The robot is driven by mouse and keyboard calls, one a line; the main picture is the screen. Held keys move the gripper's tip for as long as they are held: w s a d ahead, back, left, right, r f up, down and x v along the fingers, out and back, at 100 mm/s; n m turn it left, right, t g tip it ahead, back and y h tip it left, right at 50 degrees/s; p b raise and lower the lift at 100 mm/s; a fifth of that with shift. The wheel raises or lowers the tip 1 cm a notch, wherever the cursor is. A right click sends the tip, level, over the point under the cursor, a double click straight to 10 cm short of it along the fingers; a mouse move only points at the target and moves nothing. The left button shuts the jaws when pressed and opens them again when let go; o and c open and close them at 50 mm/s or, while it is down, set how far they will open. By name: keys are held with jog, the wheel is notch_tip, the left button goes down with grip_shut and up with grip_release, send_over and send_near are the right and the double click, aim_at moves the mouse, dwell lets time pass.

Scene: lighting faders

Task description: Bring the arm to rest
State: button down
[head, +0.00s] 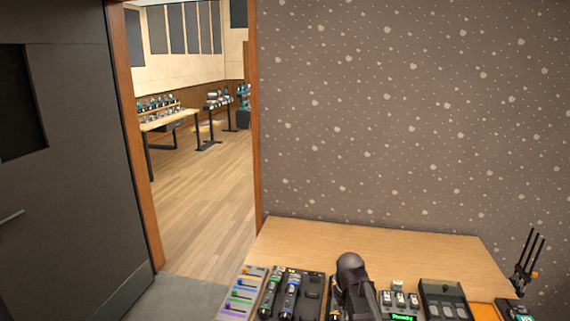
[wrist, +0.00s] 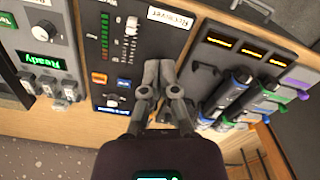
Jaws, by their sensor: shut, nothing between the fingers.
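My arm (head: 350,285) reaches over the desk at the bottom middle of the head view, where its fingertips are hidden. In the wrist view my gripper (wrist: 160,70) has its two grey fingers together, with nothing held. The fingertips are over the edge of a dark panel (wrist: 112,55) with a column of lights and a slider with a pale knob (wrist: 132,25). The knob is apart from the fingers in the picture. I cannot tell whether the fingertips touch the panel.
A wooden desk (head: 400,245) bears several devices. Handheld microphones (wrist: 240,95) lie beside the panel. A unit with a green "Ready" display (wrist: 40,60) is on its other side. Colored faders (head: 240,292) are at the desk's left. A patterned wall stands behind; an open doorway is left.

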jog(key=s+m, duration=0.1)
jog(key=s, duration=0.9)
jog(key=shift+a, duration=0.35)
dwell(1.9)
